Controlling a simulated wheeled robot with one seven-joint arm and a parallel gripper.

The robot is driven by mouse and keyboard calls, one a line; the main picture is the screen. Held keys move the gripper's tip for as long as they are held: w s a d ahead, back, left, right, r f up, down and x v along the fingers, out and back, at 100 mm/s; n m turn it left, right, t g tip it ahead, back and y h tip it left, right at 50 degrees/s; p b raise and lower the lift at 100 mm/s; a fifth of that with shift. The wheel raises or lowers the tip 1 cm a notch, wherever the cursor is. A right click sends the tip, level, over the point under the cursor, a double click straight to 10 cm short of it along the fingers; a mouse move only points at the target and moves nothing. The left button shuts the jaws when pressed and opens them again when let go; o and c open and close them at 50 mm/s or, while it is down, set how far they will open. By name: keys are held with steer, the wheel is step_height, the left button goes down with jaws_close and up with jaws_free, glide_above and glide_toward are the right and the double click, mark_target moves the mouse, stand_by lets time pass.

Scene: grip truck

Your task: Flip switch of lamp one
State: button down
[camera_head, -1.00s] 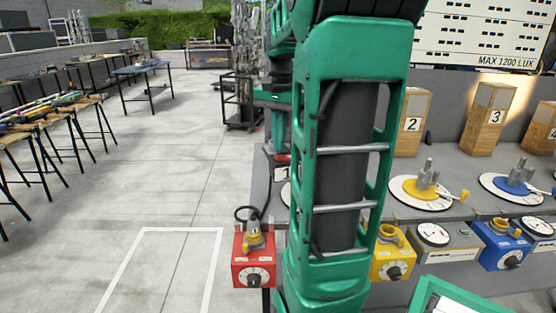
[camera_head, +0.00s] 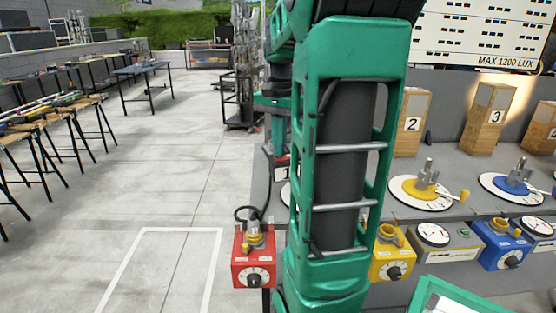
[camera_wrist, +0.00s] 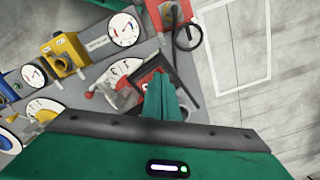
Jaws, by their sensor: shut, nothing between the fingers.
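The station marked 1 is mostly hidden behind my arm in the head view; part of its number plate (camera_head: 282,173) shows. The red box (camera_head: 254,262) with a dial hangs at the table's left end. It shows at the top of the wrist view (camera_wrist: 165,16). In the wrist view a white disc (camera_wrist: 118,72) with a red-tipped lever lies on the table, just left of my gripper (camera_wrist: 160,82). My gripper is shut and empty, above a red and dark part. I cannot tell whether it touches. Which part is lamp one's switch is unclear.
Wooden blocks 2 (camera_head: 411,122) and 3 (camera_head: 489,118) stand at the back. A yellow box (camera_head: 393,262) and a blue box (camera_head: 502,245) hang along the front edge. A cable loop (camera_wrist: 188,36) hangs by the red box.

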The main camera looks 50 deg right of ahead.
step_height(320, 180, up, 7)
stand_by(1.2)
steer(key=shift+f, duration=0.1)
steer(key=shift+a+f, duration=0.1)
steer(key=shift+a, duration=0.05)
steer(key=s+a+f+n, duration=0.9)
steer(key=s+a+f, duration=0.4)
steer(key=a+f, duration=0.4)
steer(key=shift+s+f, duration=0.3)
steer(key=shift+s, duration=0.1)
